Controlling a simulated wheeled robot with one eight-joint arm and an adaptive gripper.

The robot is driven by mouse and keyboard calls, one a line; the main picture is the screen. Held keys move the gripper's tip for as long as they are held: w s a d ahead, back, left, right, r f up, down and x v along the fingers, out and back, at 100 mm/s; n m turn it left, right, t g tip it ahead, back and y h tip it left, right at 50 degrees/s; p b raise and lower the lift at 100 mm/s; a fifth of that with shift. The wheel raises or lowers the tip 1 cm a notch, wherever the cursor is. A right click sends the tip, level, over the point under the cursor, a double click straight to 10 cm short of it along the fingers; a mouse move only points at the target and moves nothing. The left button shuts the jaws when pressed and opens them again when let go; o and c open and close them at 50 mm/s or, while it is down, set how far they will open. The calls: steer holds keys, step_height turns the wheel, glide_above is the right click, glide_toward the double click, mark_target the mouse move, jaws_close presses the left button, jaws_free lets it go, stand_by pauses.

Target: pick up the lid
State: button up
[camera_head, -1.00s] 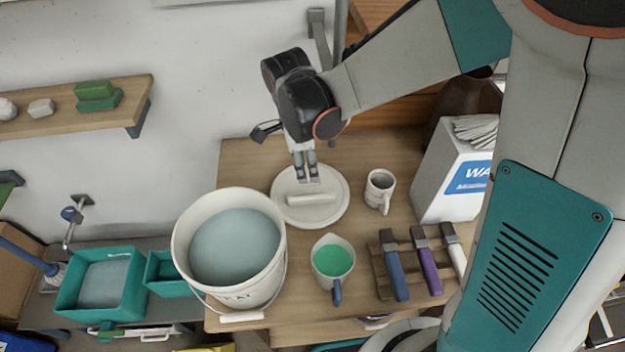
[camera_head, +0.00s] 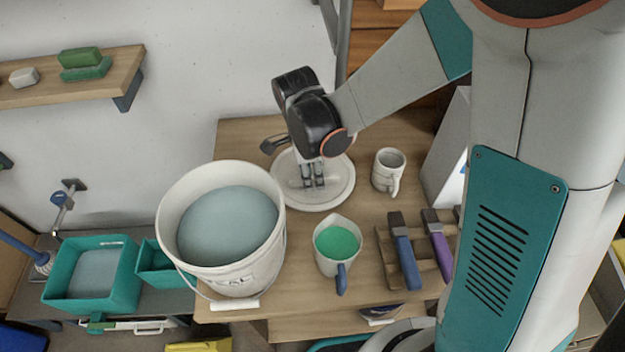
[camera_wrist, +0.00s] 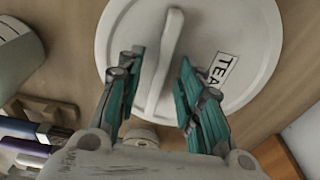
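The lid (camera_head: 335,199) is a round white disc lying on the wooden table, right of the big bucket. In the wrist view the lid (camera_wrist: 255,45) has a raised bar handle (camera_wrist: 168,48) and a label beginning "TEA". My gripper (camera_head: 313,183) is over the middle of the lid, pointing down. In the wrist view its two teal-padded fingers (camera_wrist: 160,72) are spread on either side of the handle, with gaps visible between the fingers and the bar. In the head view the fingers and wrist hide most of the handle.
A white bucket (camera_head: 247,270) of grey-blue glaze stands close left of the lid. A jug (camera_head: 332,262) of green glaze is in front, and a mug (camera_head: 388,172) is to the right. Brushes (camera_head: 404,250) lie on a wooden rack. A white box (camera_head: 447,150) stands farther right.

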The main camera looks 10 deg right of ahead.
steer(key=shift+f, duration=0.4)
jaws_close()
